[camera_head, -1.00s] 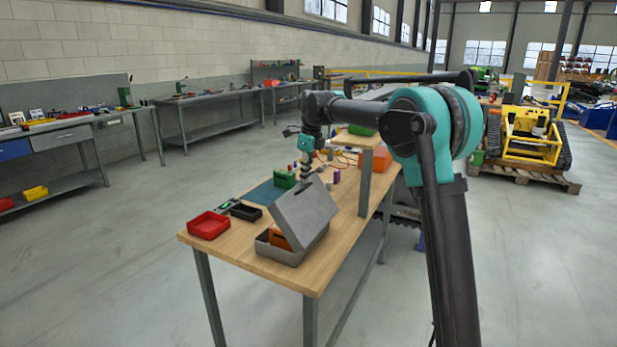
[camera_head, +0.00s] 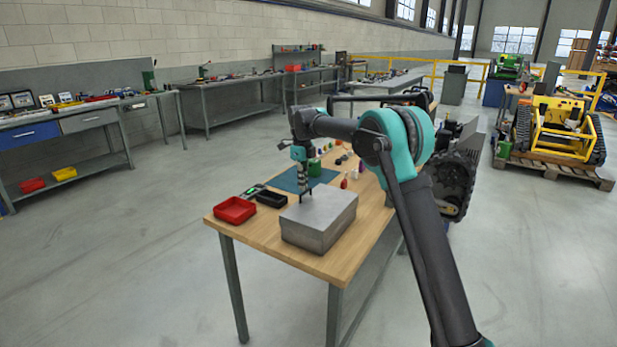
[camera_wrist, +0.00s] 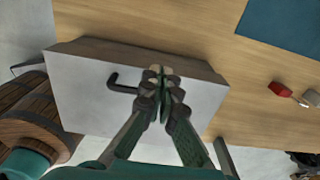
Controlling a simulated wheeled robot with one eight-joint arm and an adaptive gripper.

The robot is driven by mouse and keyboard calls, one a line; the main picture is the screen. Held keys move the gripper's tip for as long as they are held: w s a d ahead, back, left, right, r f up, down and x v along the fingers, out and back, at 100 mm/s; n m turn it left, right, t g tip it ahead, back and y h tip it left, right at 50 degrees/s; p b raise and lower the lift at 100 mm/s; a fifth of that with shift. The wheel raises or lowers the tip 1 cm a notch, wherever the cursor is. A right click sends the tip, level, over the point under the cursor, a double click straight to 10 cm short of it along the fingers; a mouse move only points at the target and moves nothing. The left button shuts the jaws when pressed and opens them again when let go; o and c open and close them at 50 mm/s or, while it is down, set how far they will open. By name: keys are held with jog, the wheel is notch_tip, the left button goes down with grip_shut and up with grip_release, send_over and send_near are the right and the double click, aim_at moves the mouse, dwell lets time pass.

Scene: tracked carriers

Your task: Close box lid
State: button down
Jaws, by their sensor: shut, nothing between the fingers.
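The grey box (camera_head: 318,232) stands on the near end of the wooden workbench. Its lid (camera_head: 322,207) lies flat across the top, and nothing inside the box shows. In the wrist view the lid (camera_wrist: 75,97) is a pale flat panel under my gripper, with a small dark hooked piece near its middle. My gripper (camera_head: 304,199) points down over the lid's far left part. It also shows in the wrist view (camera_wrist: 161,72), its fingertips together and empty, near the lid's edge. I cannot tell whether the tips touch the lid.
A red tray (camera_head: 235,210) and a black tray (camera_head: 270,199) stand left of the box. Small red items (camera_head: 344,181) sit right of the mat. Bare wood lies in front of the box.

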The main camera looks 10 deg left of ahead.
jog(key=shift+w+a+f, duration=0.1)
jog(key=shift+a+f, duration=0.15)
jog(key=shift+f, duration=0.35)
jog(key=shift+w+a+f, duration=0.1)
jog(key=shift+a+f, duration=0.1)
jog(key=shift+f, duration=0.4)
